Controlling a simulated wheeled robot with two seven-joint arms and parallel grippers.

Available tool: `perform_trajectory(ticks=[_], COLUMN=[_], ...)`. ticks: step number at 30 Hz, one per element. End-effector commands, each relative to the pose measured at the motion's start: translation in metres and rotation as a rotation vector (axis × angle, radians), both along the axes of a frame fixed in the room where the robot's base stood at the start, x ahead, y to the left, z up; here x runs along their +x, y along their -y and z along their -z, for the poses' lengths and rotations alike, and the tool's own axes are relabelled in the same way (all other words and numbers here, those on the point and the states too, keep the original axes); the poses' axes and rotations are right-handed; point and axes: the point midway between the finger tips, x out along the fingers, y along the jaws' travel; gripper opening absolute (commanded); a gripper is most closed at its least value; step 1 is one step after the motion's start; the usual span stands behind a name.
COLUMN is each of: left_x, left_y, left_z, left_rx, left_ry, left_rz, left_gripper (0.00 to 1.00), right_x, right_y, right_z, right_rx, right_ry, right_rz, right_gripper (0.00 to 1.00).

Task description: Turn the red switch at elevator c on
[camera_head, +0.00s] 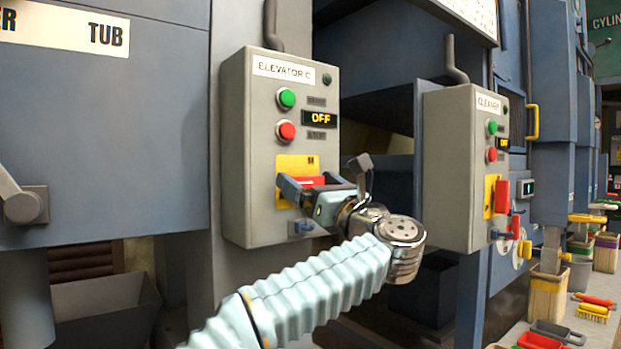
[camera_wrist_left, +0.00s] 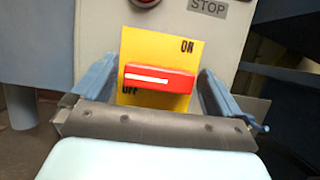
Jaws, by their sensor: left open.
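The elevator C box (camera_head: 240,160) is a grey control box with a display (camera_head: 320,118) reading OFF. Its red switch (camera_head: 311,181) sits on a yellow plate (camera_head: 286,165) low on the front. In the left wrist view the red switch (camera_wrist_left: 158,78) lies crosswise between the ON and OFF marks. My left gripper (camera_head: 309,190) is open in front of the switch. In the left wrist view the left gripper (camera_wrist_left: 160,90) has one finger on each side of the switch; I cannot tell whether they touch it. My right gripper is not in view.
A green button (camera_head: 286,98) and a red button (camera_head: 286,131) sit above the switch. A second box labelled CLEANER (camera_head: 450,165) with its own red switch (camera_head: 502,196) stands to the right. A dark gap lies between the boxes. Bins and brushes (camera_head: 594,306) stand at far right.

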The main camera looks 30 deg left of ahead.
Motion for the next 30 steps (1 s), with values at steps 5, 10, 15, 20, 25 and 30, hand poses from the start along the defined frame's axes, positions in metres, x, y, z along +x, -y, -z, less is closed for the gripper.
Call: perform_trajectory(ticks=[5, 10, 15, 20, 25, 30], left_x=[0.0017, 0.0016, 0.0016, 0.0015, 0.0013, 0.0011], left_y=[-0.0035, -0.0031, -0.003, -0.0028, -0.0028, -0.0027], left_z=[-0.0012, -0.0009, -0.001, -0.0009, -0.0003, 0.0006], left_rx=[0.001, 0.001, 0.001, 0.001, 0.008, 0.031], left_ry=[-0.001, -0.001, -0.001, -0.001, -0.017, -0.072], left_rz=[0.001, 0.001, 0.001, 0.001, 0.0, 0.0], left_gripper=[1.0, 0.97, 0.71, 0.55, 0.55, 0.55], right_x=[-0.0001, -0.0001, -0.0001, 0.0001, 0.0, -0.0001], right_y=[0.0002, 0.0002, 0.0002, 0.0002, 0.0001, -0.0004], right_z=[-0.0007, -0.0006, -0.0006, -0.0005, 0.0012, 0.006], right_rx=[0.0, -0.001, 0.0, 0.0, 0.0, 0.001], right_ry=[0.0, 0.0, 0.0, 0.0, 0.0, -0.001], right_rz=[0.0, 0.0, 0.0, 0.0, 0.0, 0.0], right_gripper=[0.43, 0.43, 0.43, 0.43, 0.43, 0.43])
